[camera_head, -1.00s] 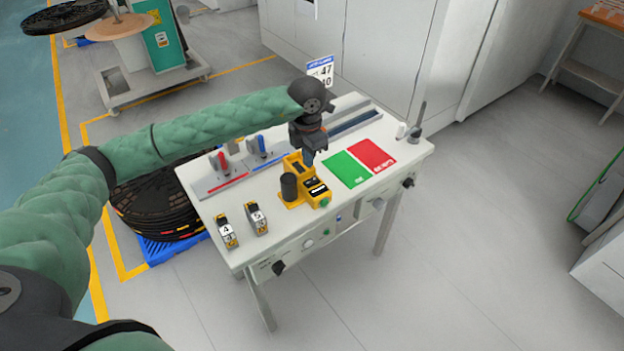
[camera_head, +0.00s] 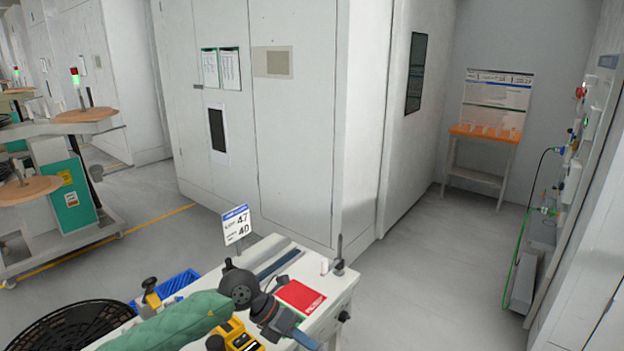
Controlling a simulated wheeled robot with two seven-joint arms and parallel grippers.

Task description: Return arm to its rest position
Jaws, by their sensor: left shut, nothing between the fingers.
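My left arm, in a green quilted sleeve (camera_head: 180,322), comes in along the bottom edge and reaches over the white table (camera_head: 338,288). Its dark wrist is above the table, and my left gripper (camera_head: 306,341) points to the right and down near the table's front edge. The gripper is shut and empty. A yellow device (camera_head: 236,334) stands on the table beside the wrist, partly cut off by the frame. The red mat (camera_head: 300,295) lies just behind the gripper. My right gripper is not in view.
A small sign (camera_head: 236,224) stands at the table's back edge. Open floor (camera_head: 430,270) lies to the right.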

